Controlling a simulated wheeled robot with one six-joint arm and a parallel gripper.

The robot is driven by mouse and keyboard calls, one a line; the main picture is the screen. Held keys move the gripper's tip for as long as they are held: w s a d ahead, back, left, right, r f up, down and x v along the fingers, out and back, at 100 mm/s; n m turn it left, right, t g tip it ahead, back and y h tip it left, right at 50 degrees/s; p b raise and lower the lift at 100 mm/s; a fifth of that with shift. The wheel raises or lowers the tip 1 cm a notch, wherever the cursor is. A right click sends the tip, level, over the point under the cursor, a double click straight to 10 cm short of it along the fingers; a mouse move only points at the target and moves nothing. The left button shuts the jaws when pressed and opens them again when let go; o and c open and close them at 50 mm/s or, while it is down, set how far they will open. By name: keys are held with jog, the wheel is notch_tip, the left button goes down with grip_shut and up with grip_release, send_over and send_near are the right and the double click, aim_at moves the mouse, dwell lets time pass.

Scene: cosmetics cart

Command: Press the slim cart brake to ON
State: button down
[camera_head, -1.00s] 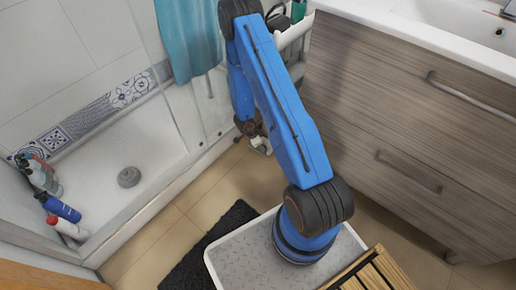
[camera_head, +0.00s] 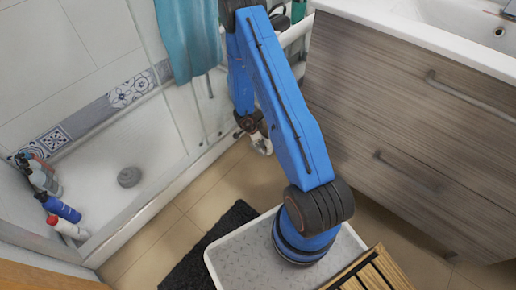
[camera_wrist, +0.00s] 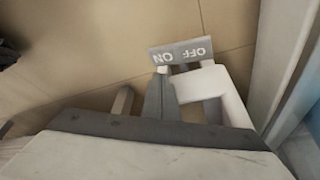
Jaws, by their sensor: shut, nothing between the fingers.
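The brake's grey ON/OFF label plate (camera_wrist: 181,50) shows upside down in the wrist view, with ON at the left and OFF at the right. A white pedal-like brake part (camera_wrist: 201,85) sits just below the plate, towards its OFF side. My gripper (camera_wrist: 158,88) is shut and empty, its dark narrow tip close below the ON side and left of the white part. I cannot tell whether they touch. In the head view my gripper (camera_head: 252,124) is low by the foot of the slim white cart (camera_head: 298,32), which my arm largely hides.
The wooden vanity (camera_head: 400,120) stands close on the right and the shower tray edge (camera_head: 180,178) on the left. Tan floor (camera_head: 215,190) is clear between them. A dark mat (camera_head: 215,245) lies nearer. Several bottles (camera_head: 62,208) stand in the shower corner.

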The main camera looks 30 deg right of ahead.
aim_at(261, 152)
jog(key=shift+r, duration=1.65)
